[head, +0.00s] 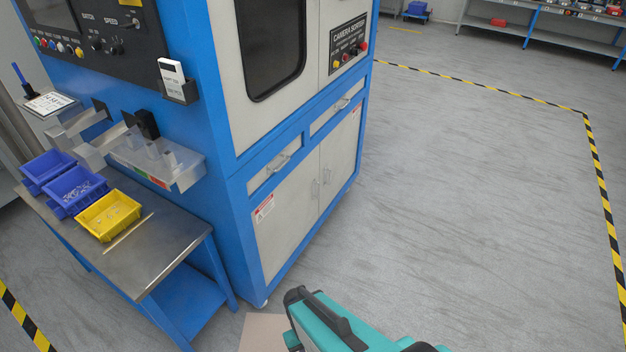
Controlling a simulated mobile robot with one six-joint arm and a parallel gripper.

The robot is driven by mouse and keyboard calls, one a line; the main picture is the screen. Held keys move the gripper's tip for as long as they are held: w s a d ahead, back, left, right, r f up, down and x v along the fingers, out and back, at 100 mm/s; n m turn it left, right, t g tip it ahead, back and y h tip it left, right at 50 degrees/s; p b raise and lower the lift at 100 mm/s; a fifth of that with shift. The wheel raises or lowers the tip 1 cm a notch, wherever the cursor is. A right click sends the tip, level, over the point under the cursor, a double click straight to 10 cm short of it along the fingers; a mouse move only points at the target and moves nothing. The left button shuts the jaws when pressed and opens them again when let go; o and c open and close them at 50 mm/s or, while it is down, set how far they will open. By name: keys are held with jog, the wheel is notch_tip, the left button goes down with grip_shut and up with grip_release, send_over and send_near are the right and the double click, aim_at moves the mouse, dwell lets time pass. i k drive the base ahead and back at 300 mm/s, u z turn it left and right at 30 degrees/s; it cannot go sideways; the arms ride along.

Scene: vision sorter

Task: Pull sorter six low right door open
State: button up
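The sorter (226,150) is a tall blue and light grey machine at the left and centre of the head view. Two low grey doors are on its right-hand side face. The low right door (342,158) looks shut, flush with its blue frame. The low left door (285,222) beside it also looks shut and carries a warning label. Two small upright handles (321,183) sit close together where the doors meet. My gripper is not in view.
Two drawers with bar handles sit above the doors, the nearer one (275,167) on the left. A metal table (165,235) with blue bins and a yellow bin (108,215) stands at the left. Open grey floor (460,200) lies right of the sorter, bounded by yellow-black tape.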

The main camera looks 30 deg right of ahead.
aim_at(338, 151)
jog(key=z, duration=1)
jog(key=k, duration=0.15)
jog(key=u, duration=2.45)
jog(key=k, duration=0.75)
jog(key=z, duration=0.65)
jog(key=k, duration=0.6)
jog(key=z, duration=0.5)
jog(key=i, duration=1.55)
jog(key=u, duration=0.35)
